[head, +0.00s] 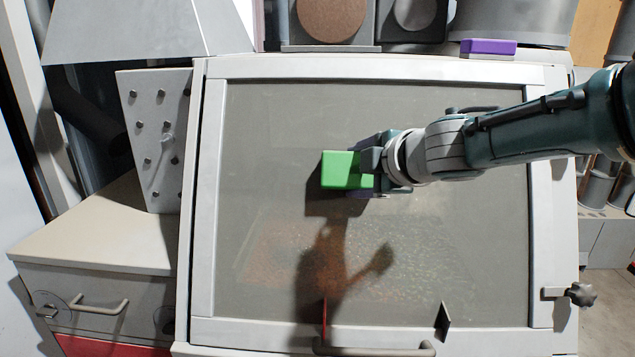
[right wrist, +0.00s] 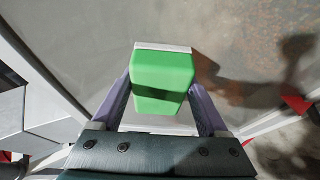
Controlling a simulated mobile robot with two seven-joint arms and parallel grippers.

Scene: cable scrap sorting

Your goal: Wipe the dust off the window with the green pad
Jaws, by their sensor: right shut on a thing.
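The window (head: 450,230) is a large greyish pane in a pale frame (head: 208,200). It looks hazy, and reddish material shows dimly behind its lower part. My right gripper (head: 368,170) is shut on the green pad (head: 340,169), in front of the upper middle of the pane. In the right wrist view the green pad (right wrist: 163,78) sits between the two purple-grey fingers, with a pale layer along its far edge. I cannot tell whether the pad touches the glass. Dark shadows of the arm and pad fall on the pane. My left gripper is out of view.
A purple block (head: 488,47) lies on the ledge above the frame. A handle (head: 375,348) runs along the bottom edge, and a dark star knob (head: 581,294) sticks out at lower right. A drawer cabinet (head: 95,260) and a studded panel (head: 157,140) stand at left.

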